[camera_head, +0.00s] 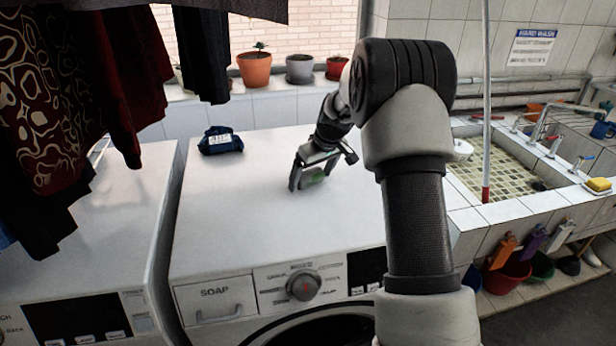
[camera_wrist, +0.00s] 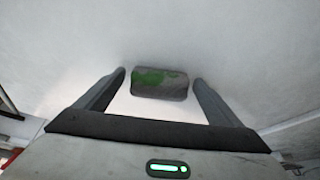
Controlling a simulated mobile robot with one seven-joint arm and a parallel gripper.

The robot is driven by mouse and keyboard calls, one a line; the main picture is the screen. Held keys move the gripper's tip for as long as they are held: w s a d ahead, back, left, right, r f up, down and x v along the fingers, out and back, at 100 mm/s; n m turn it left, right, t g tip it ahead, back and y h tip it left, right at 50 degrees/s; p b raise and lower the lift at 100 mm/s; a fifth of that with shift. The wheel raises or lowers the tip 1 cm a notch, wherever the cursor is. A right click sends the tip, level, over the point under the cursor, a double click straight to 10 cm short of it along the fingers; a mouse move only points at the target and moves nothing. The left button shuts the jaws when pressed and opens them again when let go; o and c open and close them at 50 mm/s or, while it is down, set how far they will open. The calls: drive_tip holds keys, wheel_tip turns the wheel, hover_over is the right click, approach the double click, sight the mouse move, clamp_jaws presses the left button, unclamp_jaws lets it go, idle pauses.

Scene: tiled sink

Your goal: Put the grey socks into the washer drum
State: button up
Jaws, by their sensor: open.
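The grey socks (camera_head: 314,179), a small rolled bundle with a green patch, lie on top of the right-hand washer (camera_head: 240,225). They also show in the wrist view (camera_wrist: 161,84), between the fingertips, with a small gap on each side. My gripper (camera_head: 321,173) points down over them. It is open in the wrist view (camera_wrist: 160,78) and not closed on the bundle. The washer's round door opening (camera_head: 335,332) is at the bottom edge of the head view, mostly cut off and partly behind my arm. The drum's inside is dark.
A dark blue bundle with a white label (camera_head: 220,140) lies farther back on the same washer. Clothes hang (camera_head: 75,90) at the upper left. Another white machine (camera_head: 110,230) stands left. A tiled sink (camera_head: 520,209) is right. Potted plants (camera_head: 254,68) line the windowsill.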

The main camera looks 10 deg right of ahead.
drive_tip(key=shift+f, duration=0.1)
drive_tip(key=shift+c, duration=0.2)
drive_tip(key=c, duration=1.2)
